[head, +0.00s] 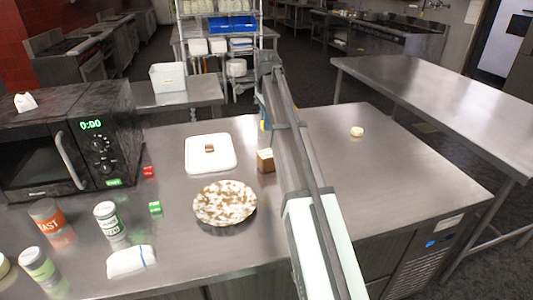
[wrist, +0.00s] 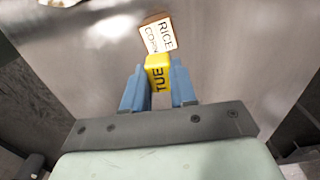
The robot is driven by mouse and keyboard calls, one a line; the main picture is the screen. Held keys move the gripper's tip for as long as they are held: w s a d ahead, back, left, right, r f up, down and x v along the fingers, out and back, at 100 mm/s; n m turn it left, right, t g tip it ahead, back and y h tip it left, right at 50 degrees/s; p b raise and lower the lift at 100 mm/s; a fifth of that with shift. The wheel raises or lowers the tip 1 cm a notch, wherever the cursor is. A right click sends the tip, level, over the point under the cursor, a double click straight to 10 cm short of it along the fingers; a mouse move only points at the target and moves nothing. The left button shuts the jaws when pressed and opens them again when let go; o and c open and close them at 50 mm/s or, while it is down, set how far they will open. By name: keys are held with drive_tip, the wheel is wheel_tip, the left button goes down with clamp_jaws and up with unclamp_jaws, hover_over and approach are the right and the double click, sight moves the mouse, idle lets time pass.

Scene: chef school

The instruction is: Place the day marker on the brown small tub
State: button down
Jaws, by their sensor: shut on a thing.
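My gripper (wrist: 158,90) has blue fingers and is shut on a yellow day marker (wrist: 157,73) with "TUE" on it. In the head view, my arm hides most of the gripper, and a bit of the yellow marker (head: 262,125) shows beside it. The brown small tub (head: 265,161) stands on the steel table, just left of my arm. In the wrist view, a tub with a pale face (wrist: 158,34) reading "RICE" and "CORN" appears just past the marker. The marker overlaps its lower edge in the picture; I cannot tell whether they touch.
A white square container (head: 188,160) and a speckled plate (head: 225,216) are left of the tub. A microwave (head: 60,150), several cans, a red block (head: 148,171), a green block (head: 155,208) and a cloth (head: 131,262) lie farther left. The table is mostly clear right of my arm.

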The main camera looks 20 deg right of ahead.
sight(266, 153)
drive_tip(key=shift+s+f, duration=0.1)
drive_tip(key=shift+f, duration=4.9)
drive_tip(key=shift+f, duration=0.15)
drive_tip(key=c, duration=0.9)
unclamp_jaws()
wheel_tip(266, 153, up, 12)
drive_tip(key=shift+r, duration=0.2)
